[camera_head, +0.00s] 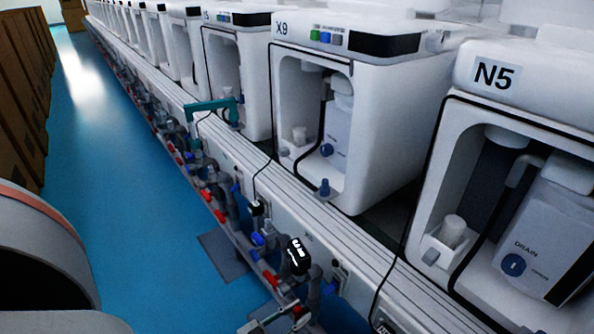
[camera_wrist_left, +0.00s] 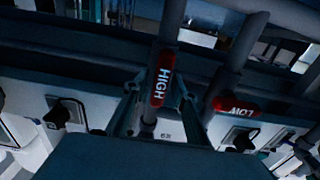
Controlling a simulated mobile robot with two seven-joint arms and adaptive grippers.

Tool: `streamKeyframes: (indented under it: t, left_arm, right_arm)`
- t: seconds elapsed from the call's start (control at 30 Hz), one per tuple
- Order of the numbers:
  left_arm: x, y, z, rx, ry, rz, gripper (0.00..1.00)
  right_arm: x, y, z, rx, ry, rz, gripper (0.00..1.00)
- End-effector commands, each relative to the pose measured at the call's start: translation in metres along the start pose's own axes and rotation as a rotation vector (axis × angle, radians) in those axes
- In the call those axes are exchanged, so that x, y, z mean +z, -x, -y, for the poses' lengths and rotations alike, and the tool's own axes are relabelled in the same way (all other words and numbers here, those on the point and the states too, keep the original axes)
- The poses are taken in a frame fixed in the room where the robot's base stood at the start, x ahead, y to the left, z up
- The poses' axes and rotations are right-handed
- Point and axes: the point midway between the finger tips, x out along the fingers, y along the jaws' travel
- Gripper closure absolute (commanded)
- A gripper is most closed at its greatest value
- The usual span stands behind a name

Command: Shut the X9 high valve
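The X9 machine (camera_head: 375,95) is a white cabinet in the middle of the head view, with its label at the upper left. In the left wrist view, the red HIGH valve handle (camera_wrist_left: 161,79) lies along its grey pipe. My left gripper (camera_wrist_left: 159,92) is open, with one finger on each side of that handle. I cannot tell whether the fingers touch it. The red LOW handle (camera_wrist_left: 236,105) is to the right and lies across its own pipe. In the head view the HIGH label cannot be made out. My right gripper is in neither view.
The N5 machine (camera_head: 520,130) stands to the right of X9. A low line of pipes with red and blue parts runs along the machine fronts. The blue floor (camera_head: 130,190) is clear; brown boxes (camera_head: 22,90) line the far left.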

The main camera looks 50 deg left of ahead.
Motion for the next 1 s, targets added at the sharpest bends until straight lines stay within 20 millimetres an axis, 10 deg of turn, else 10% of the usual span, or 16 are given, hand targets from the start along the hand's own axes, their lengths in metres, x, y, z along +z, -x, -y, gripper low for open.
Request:
streamKeyframes:
  t: [1.0]
  left_arm:
    - [0.005, 0.003, -0.004, 0.001, -0.422, 0.005, 1.0]
  right_arm:
    - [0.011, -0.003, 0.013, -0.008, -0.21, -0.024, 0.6]
